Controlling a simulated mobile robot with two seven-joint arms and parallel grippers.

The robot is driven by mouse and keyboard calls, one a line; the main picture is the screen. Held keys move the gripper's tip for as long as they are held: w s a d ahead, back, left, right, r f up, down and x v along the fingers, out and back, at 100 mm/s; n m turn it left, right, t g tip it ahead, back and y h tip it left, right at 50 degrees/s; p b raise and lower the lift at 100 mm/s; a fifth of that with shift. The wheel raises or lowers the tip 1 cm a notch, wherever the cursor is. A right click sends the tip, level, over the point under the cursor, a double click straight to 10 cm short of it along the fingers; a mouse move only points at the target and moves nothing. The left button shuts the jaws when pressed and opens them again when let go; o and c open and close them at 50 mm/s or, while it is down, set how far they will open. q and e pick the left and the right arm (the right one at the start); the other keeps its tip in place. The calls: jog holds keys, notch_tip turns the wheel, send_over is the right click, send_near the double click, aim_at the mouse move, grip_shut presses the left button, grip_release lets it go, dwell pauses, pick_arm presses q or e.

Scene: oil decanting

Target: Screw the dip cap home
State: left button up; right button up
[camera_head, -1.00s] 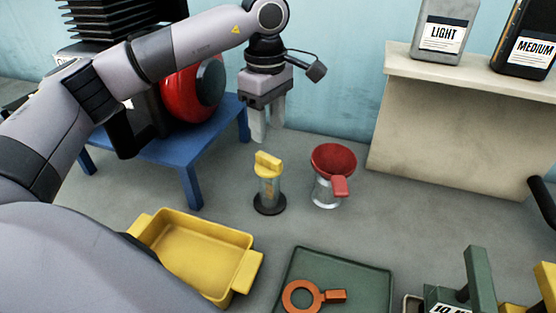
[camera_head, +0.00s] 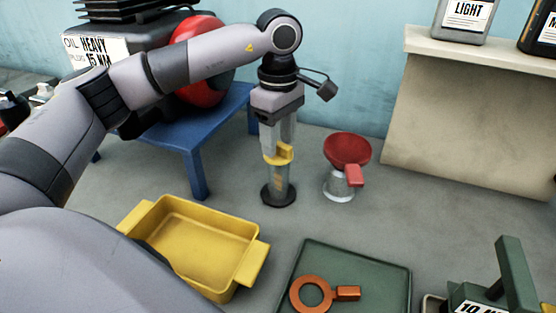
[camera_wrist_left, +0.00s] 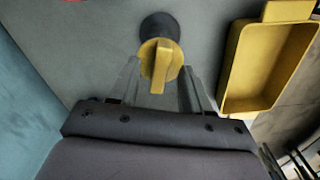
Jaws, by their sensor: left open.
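The yellow dip cap (camera_head: 284,152) sits on top of a clear upright cylinder (camera_head: 279,181) with a dark round base, standing on the grey floor. The cap has a raised bar handle. My left gripper (camera_head: 279,143) points down over the cap, its open fingers on either side of the handle. In the left wrist view the cap (camera_wrist_left: 161,62) lies between the two spread fingertips (camera_wrist_left: 160,72), and the fingers look apart from the handle. The near finger partly hides the cap in the head view. My right gripper is not in view.
A red funnel (camera_head: 347,150) on a metal cup stands close on the right. A yellow tray (camera_head: 200,208) lies in front on the left. A green mat (camera_head: 385,262) holds an orange ring tool (camera_head: 312,293). A blue bench (camera_head: 180,135) stands behind on the left.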

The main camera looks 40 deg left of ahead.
pick_arm(q)
grip_shut()
jog(key=shift+r, duration=0.15)
jog(key=shift+r+p, duration=0.8)
jog(key=shift+r, duration=0.1)
notch_tip(320, 180, up, 4)
jog(key=p, duration=0.3)
notch_tip(320, 180, up, 8)
jog(key=p, duration=0.5)
